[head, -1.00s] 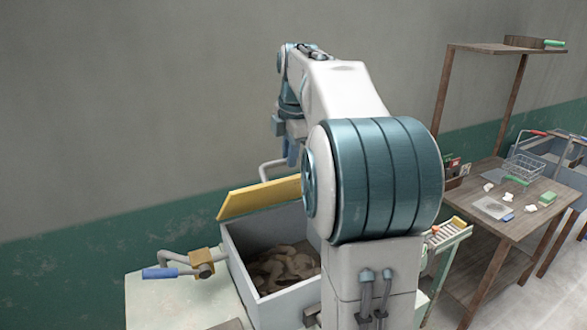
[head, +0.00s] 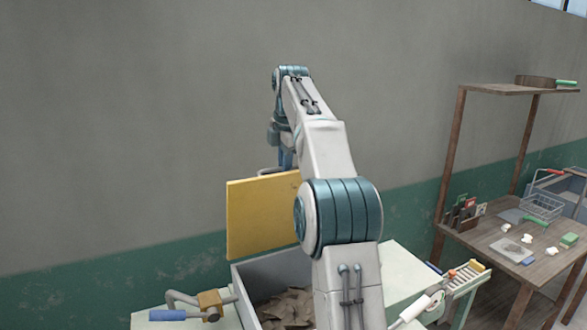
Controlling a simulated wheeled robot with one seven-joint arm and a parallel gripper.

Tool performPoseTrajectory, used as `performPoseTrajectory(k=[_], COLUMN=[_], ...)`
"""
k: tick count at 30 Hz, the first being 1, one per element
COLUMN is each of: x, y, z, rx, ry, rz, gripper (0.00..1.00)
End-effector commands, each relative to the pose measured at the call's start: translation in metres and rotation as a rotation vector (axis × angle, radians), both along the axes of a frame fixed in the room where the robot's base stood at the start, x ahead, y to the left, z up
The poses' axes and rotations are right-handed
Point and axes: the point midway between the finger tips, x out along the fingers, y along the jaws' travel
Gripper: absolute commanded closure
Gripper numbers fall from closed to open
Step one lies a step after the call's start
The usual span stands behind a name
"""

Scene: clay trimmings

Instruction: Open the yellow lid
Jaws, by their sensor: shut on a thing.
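The yellow lid (head: 258,215) stands nearly upright at the back of a grey bin (head: 275,271). Brown clay trimmings (head: 285,308) lie inside the open bin. My gripper (head: 286,160) is at the lid's top edge, partly hidden by the lid and my arm. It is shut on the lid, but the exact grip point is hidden. My arm covers the lid's right side and part of the bin.
A roller with a white handle (head: 417,308) lies to the right, near a small rack (head: 467,278). A wooden table (head: 490,240) with tools and a basket stands farther right.

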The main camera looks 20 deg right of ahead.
Motion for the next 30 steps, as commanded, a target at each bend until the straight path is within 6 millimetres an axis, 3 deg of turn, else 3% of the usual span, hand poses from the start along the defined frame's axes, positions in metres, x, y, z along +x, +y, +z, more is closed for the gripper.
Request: performPoseTrajectory(k=[1, 24, 25, 27, 30], x=[0.006, 0.016, 0.016, 0.016, 0.016], y=[0.004, 0.008, 0.007, 0.007, 0.006], z=[-0.01, -0.008, -0.008, -0.008, -0.006], rx=[0.008, 0.007, 0.007, 0.007, 0.006], ry=[0.016, 0.019, 0.019, 0.018, 0.015], rz=[0.009, 0.014, 0.014, 0.014, 0.01], gripper=[1.0, 1.0, 0.83, 0.64, 0.64])
